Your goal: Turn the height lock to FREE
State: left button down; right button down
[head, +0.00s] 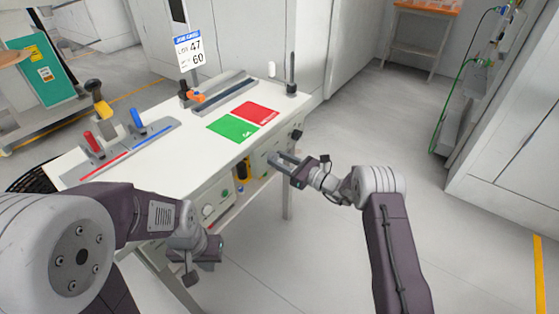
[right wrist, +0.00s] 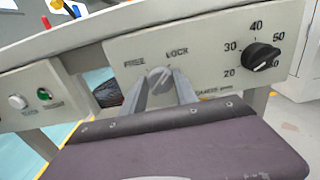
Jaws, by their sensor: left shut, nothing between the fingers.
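The height lock is a small grey knob (right wrist: 160,79) on a light panel (right wrist: 120,45), with the words FREE at its upper left and LOCK at its upper right. Its pointing direction is hard to make out. My right gripper (right wrist: 162,90) is open, with one finger on each side of the knob; whether they touch it I cannot tell. In the head view my right gripper (head: 279,161) is at the table's front panel, and the knob is hidden there. My left gripper (head: 207,252) is shut and empty, low in front of the table's left part.
A black dial (right wrist: 261,57) marked 20 to 50 sits right of the knob. A green button (right wrist: 44,94) and a white one (right wrist: 18,102) are on the left panel. The white table (head: 170,160) carries green (head: 233,127) and red (head: 255,112) mats. Floor at right is clear.

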jog(key=shift+s+a+f+n+b, duration=0.1)
jog(key=shift+f+n+b, duration=0.05)
jog(key=shift+n+b, duration=5.05)
jog(key=shift+s+f+n+b, duration=0.15)
jog(key=shift+n+b, duration=3.75)
jog(key=shift+b, duration=2.6)
jog(key=c, duration=0.9)
grip_release()
jog(key=shift+c, duration=0.2)
jog(key=shift+r, duration=0.1)
